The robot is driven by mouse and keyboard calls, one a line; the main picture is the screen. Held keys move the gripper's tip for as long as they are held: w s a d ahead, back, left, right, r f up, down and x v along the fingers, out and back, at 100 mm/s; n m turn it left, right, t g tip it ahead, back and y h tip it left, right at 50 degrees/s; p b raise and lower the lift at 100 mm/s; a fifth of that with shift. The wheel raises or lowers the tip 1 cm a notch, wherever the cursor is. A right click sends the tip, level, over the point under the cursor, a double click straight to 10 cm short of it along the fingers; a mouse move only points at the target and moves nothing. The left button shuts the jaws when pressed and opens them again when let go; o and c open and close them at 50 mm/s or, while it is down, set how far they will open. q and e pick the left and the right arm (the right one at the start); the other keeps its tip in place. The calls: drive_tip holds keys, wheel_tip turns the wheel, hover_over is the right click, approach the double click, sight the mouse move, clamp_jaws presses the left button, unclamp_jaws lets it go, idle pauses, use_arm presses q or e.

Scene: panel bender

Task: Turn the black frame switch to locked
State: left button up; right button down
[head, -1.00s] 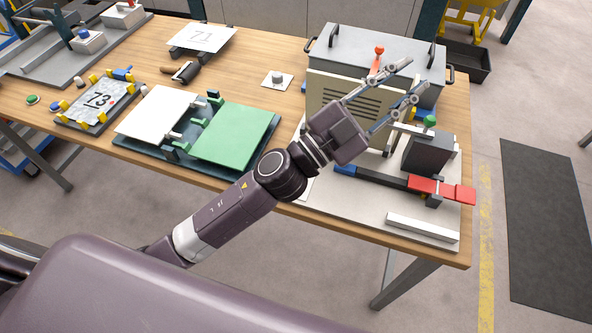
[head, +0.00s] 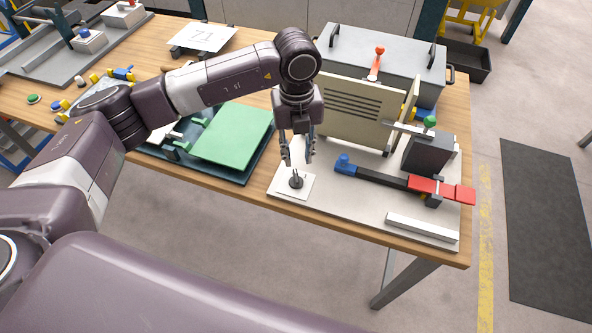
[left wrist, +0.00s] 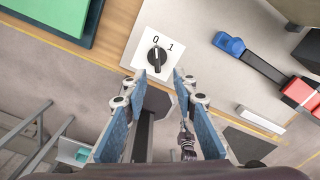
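The black switch (head: 295,182) is a small rotary knob on a white plate (head: 306,190) at the front left corner of the pale machine base. In the left wrist view the knob (left wrist: 157,60) has the marks 0 and 1 printed beside it, and its pointer appears turned towards the 0. My left gripper (head: 297,163) points down just above the knob. Its two fingers are apart with nothing between them; in the left wrist view the fingertips (left wrist: 159,76) lie just short of the knob, one to each side. My right gripper is not in view.
A beige slotted panel (head: 350,107) stands behind the gripper. A blue-tipped lever (head: 370,174) with a red handle (head: 440,190) lies to the right. A green sheet (head: 232,135) on a dark tray is to the left. The table's front edge is close to the switch plate.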

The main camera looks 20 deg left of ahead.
sight(296, 175)
use_arm(q)
drive_tip(key=shift+a+f, duration=0.2)
drive_tip(key=shift+a, duration=0.15)
wheel_tip(296, 175, down, 6)
drive_tip(key=shift+d+p, duration=0.1)
drive_tip(key=shift+p, duration=1.05)
drive_tip(key=shift+f, duration=0.65)
clamp_jaws()
